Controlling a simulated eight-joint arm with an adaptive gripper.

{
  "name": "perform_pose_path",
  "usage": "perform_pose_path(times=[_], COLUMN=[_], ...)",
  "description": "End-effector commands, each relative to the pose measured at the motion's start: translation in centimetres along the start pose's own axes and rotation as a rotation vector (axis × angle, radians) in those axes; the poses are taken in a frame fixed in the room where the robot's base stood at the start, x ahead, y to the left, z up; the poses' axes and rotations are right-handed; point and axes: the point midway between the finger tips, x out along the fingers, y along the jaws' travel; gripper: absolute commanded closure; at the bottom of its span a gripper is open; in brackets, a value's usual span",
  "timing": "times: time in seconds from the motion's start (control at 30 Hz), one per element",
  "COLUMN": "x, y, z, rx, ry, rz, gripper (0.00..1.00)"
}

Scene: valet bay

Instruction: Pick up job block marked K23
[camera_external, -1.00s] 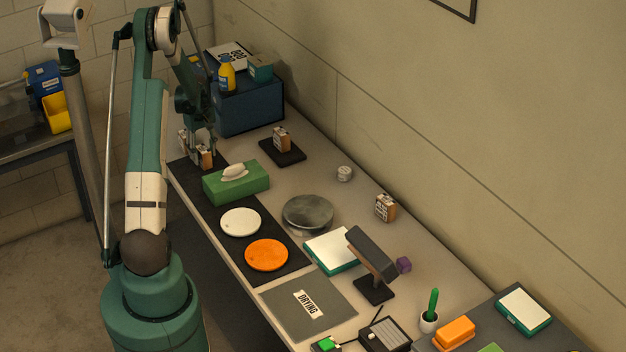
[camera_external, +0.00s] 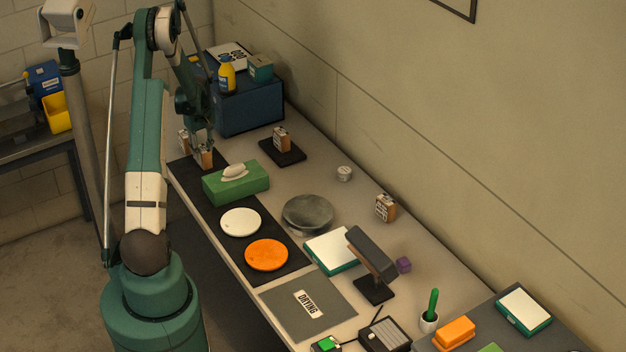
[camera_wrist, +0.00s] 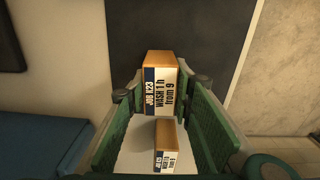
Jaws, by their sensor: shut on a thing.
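The job block marked K23 (camera_wrist: 160,85) is a wooden block with a white and dark blue printed label. In the wrist view it stands between the tips of my gripper (camera_wrist: 158,97), which is shut on it. A smaller, similarly labelled block shape (camera_wrist: 166,146) shows below it between the fingers; I cannot tell if it is a reflection. In the external view my gripper (camera_external: 201,146) is at the far left end of the bench, at a wooden block (camera_external: 205,158). Another block (camera_external: 184,142) stands just left of it.
A green tissue box (camera_external: 236,183) stands close in front of my gripper, and a dark blue box (camera_external: 248,105) with a yellow bottle (camera_external: 227,74) behind it. Other blocks stand on a black pad (camera_external: 292,157) and farther right (camera_external: 385,208). Plates lie along the dark mat (camera_external: 222,205).

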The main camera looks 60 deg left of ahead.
Motion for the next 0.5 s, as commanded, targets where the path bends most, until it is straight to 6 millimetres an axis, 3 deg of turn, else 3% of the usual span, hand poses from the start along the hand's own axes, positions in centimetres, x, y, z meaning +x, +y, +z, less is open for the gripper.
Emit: perform_pose_path(times=[0.5], x=[-1.2], y=[0.0], z=[0.0], rx=[0.000], ry=[0.000], rz=[0.000], gripper=[0.89])
